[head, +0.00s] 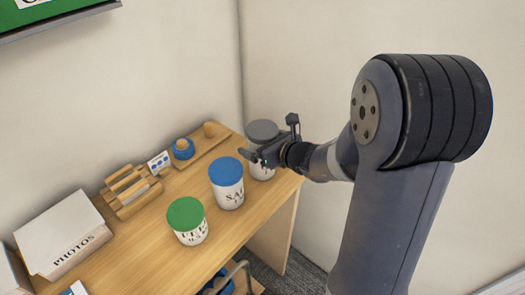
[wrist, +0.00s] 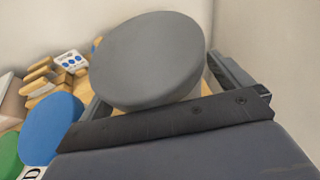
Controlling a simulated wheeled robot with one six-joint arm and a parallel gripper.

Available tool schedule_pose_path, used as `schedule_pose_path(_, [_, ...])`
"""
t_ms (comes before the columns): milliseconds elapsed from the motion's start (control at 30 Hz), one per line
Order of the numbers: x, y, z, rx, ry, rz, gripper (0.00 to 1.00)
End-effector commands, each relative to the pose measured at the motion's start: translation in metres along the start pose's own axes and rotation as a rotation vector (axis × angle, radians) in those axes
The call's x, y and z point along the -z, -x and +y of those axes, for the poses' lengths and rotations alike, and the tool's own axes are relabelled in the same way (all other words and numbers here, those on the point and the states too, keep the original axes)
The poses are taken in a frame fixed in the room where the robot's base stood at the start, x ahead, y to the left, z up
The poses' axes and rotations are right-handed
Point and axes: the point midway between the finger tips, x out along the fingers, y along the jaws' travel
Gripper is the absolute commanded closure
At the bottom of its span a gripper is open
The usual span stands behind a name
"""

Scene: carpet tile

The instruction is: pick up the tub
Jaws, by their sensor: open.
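A white tub with a grey lid (head: 262,131) stands on the wooden desk near its right end. In the wrist view its grey lid (wrist: 148,60) fills the upper middle. My gripper (head: 264,155) is open at this tub, with a finger showing on either side of it in the wrist view. I cannot tell whether the fingers touch it. A white tub with a blue lid (head: 227,172) and dark lettering stands just to the left. A white tub with a green lid (head: 186,213) stands farther left and nearer the front.
The desk (head: 150,222) meets walls behind and at right. A wooden tray (head: 206,144) with a blue item lies at the back. A wooden rack (head: 130,190), a small card (head: 159,162) and a white box marked PHOTOS (head: 65,236) stand farther left.

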Motion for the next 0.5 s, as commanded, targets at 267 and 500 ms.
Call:
schedule_pose_path(267, [0.0001, 0.0003, 0.0001, 0.0, 0.0, 0.0, 0.2])
schedule_pose_path(500, [0.0001, 0.0004, 0.0001, 0.0, 0.0, 0.0, 0.4])
